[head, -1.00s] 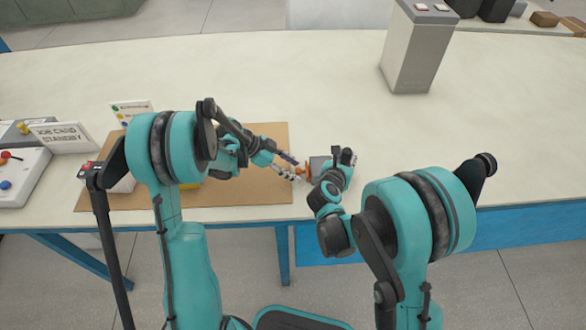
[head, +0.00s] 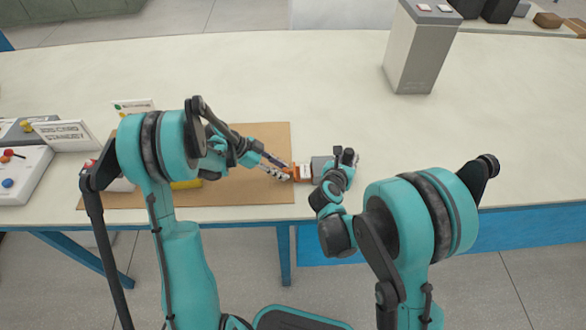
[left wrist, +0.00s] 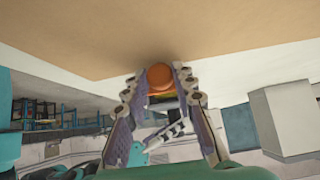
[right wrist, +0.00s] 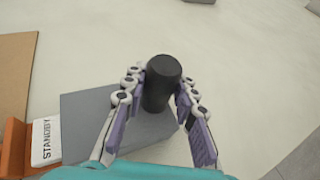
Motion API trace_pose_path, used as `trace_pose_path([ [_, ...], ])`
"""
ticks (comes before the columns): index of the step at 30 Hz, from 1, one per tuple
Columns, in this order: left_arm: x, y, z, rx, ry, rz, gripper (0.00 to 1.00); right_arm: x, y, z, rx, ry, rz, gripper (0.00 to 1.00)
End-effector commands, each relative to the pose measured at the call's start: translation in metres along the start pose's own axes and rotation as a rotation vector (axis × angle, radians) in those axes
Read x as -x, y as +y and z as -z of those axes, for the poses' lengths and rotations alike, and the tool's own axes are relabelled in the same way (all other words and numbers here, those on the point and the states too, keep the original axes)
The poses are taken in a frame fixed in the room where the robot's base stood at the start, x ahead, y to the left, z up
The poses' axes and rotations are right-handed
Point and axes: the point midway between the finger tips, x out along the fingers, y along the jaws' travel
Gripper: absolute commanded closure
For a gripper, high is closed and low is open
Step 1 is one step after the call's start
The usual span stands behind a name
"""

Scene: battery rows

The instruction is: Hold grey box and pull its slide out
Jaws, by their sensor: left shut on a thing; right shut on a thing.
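The grey box (head: 321,166) lies on the table just right of the brown board; it also shows in the right wrist view (right wrist: 90,110). My right gripper (head: 345,160) is shut on the black knob (right wrist: 161,82) on top of it. The slide ends in an orange front (right wrist: 14,148). My left gripper (head: 287,172) is shut on its round orange knob (left wrist: 160,76). The slide's inner end is hidden in the box.
The brown board (head: 265,140) lies left of the box. A job card sign (head: 64,134) and a white panel with coloured knobs (head: 22,175) stand at the far left. A tall grey block (head: 415,50) stands at the back right. The table's middle is clear.

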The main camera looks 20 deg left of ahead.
Motion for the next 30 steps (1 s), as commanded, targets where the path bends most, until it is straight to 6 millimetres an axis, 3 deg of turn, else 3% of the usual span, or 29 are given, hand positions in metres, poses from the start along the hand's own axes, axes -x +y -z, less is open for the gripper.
trace_pose_path([
  [6,0.027,-0.001,-0.027,0.003,-0.001,0.004,1.00,0.000,-0.001,0.000,0.000,0.001,0.002,1.00],
  [16,0.029,0.000,-0.029,0.001,-0.001,0.001,1.00,0.000,-0.001,0.000,0.000,0.000,0.002,1.00],
  [17,0.029,0.000,-0.029,0.001,-0.001,0.001,0.69,0.000,-0.001,0.000,0.000,0.000,0.002,1.00],
  [19,0.029,0.000,-0.029,0.001,-0.001,0.001,0.53,0.000,-0.001,0.000,0.000,0.000,0.002,1.00],
  [30,0.033,0.000,-0.029,0.001,0.000,0.001,0.53,0.000,-0.001,0.000,0.000,0.000,0.002,1.00],
])
